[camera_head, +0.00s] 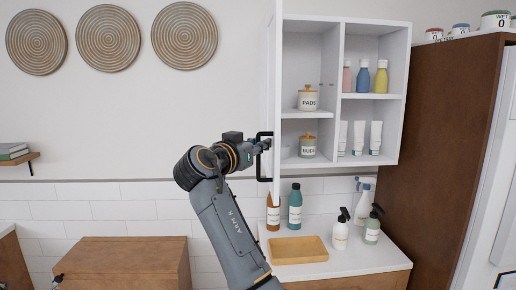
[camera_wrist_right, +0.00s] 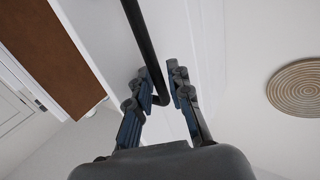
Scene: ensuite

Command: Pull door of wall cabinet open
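The white wall cabinet (camera_head: 342,95) hangs at the upper right of the head view, its shelves exposed. Its door (camera_head: 273,75) stands swung out and shows nearly edge-on at the cabinet's left side. A black bar handle (camera_head: 258,160) is on the door's outer face; it also shows in the right wrist view (camera_wrist_right: 143,40). My right gripper (camera_head: 262,144) is at the handle. In the wrist view, the handle's lower end lies between the two fingers of my right gripper (camera_wrist_right: 160,80). I cannot tell whether both fingers touch it. My left gripper is out of view.
Below the cabinet is a white counter (camera_head: 345,262) with a wooden tray (camera_head: 298,249), a teal bottle (camera_head: 295,207), an amber bottle (camera_head: 273,213) and several pump or spray bottles. A tall brown cabinet (camera_head: 440,130) stands close on the right. Jars and bottles fill the shelves.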

